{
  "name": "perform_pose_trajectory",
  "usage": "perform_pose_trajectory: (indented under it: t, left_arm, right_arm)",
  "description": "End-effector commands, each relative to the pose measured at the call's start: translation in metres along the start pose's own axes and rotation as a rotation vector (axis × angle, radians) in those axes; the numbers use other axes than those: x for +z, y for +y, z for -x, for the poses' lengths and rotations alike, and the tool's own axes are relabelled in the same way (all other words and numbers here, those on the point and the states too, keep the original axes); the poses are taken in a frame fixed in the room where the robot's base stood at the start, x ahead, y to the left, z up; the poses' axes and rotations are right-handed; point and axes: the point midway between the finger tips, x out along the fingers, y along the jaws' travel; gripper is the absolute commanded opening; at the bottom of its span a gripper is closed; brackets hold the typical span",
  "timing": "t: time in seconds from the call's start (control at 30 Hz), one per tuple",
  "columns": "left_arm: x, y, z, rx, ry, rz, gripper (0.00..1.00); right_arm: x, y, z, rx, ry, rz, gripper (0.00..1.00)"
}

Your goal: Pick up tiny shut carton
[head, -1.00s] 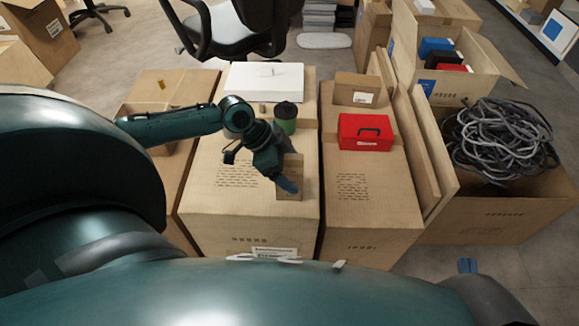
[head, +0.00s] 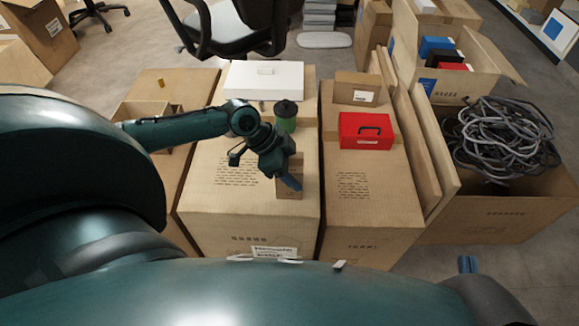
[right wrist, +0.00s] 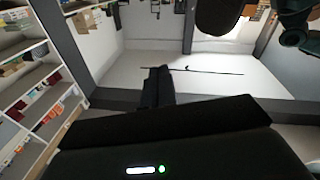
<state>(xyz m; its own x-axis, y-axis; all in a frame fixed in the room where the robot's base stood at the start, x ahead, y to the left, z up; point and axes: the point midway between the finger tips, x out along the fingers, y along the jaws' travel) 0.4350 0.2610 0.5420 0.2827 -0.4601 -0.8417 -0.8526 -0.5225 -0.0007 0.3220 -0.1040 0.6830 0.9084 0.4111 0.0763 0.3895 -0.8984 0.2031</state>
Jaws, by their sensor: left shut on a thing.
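The tiny shut carton (head: 297,168) is a small brown box on the front half of the large middle carton (head: 225,205). My left gripper (head: 289,182) reaches down over it from the upper left and is shut on it. The tips of my right gripper (head: 467,265) show low at the right of the head view, away from the cartons. In the right wrist view its dark fingers (right wrist: 157,87) look together and empty.
A green canister (head: 286,118) and a white box (head: 264,79) stand behind the small carton. A red case (head: 366,131) and a brown box (head: 357,88) sit on the carton to the right. Coiled grey cable (head: 503,140) fills an open box further right.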

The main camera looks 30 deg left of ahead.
Motion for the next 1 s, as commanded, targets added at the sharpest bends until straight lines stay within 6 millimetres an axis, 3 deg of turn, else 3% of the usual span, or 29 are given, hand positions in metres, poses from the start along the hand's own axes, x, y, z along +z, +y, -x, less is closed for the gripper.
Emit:
perform_pose_trajectory:
  t: [0.37, 0.7, 1.0]
  left_arm:
    - [-0.004, 0.000, 0.007, -0.001, 0.001, -0.001, 0.30]
    - [-0.040, -0.001, 0.062, -0.002, 0.001, -0.002, 0.30]
    - [-0.055, -0.001, 0.085, 0.000, 0.001, 0.000, 0.30]
  right_arm:
    - [-0.002, 0.001, 0.000, 0.000, -0.009, -0.003, 0.00]
    - [-0.001, 0.010, 0.003, 0.017, -0.183, -0.059, 0.00]
    - [0.004, 0.011, 0.006, 0.015, -0.259, -0.086, 0.00]
